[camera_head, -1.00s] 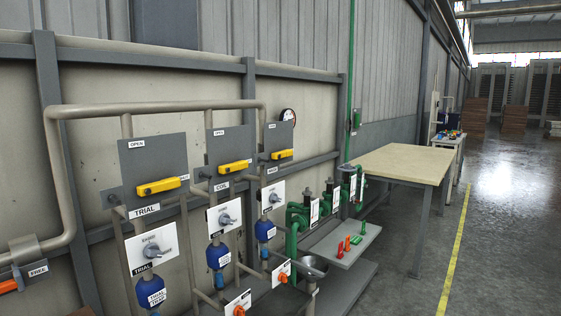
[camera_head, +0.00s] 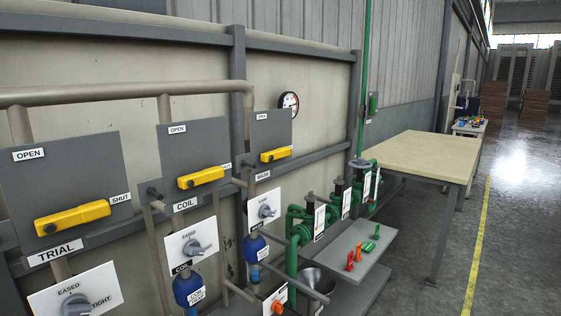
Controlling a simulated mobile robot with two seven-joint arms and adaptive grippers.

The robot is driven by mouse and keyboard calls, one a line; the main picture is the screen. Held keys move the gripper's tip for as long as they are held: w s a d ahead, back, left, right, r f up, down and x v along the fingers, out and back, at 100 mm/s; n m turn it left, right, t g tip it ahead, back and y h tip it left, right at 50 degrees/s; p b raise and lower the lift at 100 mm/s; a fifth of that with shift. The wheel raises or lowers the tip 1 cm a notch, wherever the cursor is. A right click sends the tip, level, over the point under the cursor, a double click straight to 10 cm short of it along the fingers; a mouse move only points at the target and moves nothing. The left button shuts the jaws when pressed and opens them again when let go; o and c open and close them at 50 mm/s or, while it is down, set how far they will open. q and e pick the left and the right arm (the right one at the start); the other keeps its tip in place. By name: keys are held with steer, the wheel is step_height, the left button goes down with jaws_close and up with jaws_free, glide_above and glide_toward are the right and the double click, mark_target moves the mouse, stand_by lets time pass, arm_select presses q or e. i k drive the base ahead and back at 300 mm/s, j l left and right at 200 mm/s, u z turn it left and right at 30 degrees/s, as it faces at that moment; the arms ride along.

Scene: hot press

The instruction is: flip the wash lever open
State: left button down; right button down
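Three yellow levers sit on grey plates along the pipe rack. Each lies nearly level. The nearest lever (camera_head: 73,218) has a TRIAL label below it, and the middle lever (camera_head: 201,178) has a COIL label. SHUT labels show beside the handle ends on the nearest two plates. Neither of my grippers is in view.
Grey knobs on white plates (camera_head: 263,210) and blue valve bodies (camera_head: 256,247) sit below the levers. Green valves (camera_head: 301,228), a grey shelf (camera_head: 345,258) with red and green pieces, and a beige-topped table (camera_head: 418,153) stand beyond. The floor (camera_head: 515,200) at right is clear.

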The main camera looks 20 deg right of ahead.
mark_target(282, 152)
steer(key=i+l+u, duration=0.15)
steer(key=i+l, duration=0.2)
steer(key=i+l+u, duration=0.1)
steer(key=i+l, duration=0.2)
steer(key=l, duration=0.2)
